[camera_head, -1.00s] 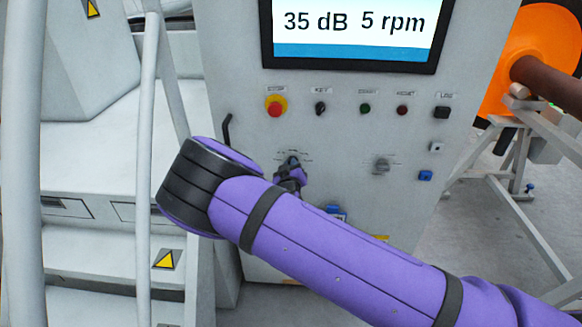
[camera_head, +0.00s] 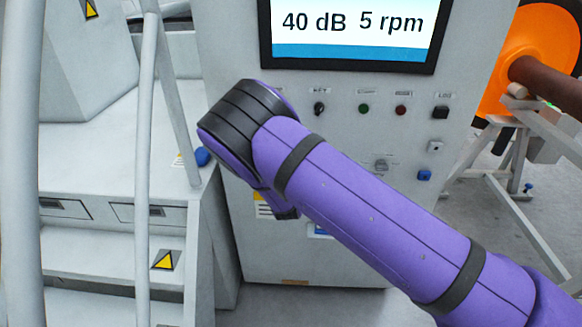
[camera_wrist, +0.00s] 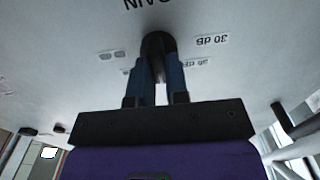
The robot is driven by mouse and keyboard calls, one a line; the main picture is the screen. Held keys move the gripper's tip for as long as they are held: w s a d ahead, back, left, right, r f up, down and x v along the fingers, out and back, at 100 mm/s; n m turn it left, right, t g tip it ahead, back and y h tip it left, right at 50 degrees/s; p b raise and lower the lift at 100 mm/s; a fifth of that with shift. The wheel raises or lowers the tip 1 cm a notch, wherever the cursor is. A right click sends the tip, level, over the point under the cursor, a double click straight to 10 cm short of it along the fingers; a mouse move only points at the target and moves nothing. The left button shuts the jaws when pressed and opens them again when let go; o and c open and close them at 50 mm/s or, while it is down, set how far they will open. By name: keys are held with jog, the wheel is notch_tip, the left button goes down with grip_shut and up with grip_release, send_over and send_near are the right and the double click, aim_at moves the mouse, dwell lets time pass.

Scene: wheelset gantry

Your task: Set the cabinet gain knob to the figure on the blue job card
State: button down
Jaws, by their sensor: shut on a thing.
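The black gain knob (camera_wrist: 158,44) is between the fingers of my gripper (camera_wrist: 159,85) in the wrist view, with the fingers shut on it. Upside-down lettering for the gain and a "30 dB" label (camera_wrist: 211,40) show beside it, with other labels partly hidden. In the head view my purple arm covers the knob and gripper. The cabinet screen (camera_head: 350,28) reads "40 dB" and "5 rpm".
The cabinet front also carries a black switch (camera_head: 319,108), a green button (camera_head: 364,108), a red button (camera_head: 401,110) and a second knob (camera_head: 381,165). White rails and steps stand at left. An orange wheel (camera_head: 530,50) on a stand is at right.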

jog(key=c, duration=1.1)
grip_release()
jog(key=s, duration=1)
jog(key=shift+s+a, duration=0.2)
jog(key=shift+s, duration=0.2)
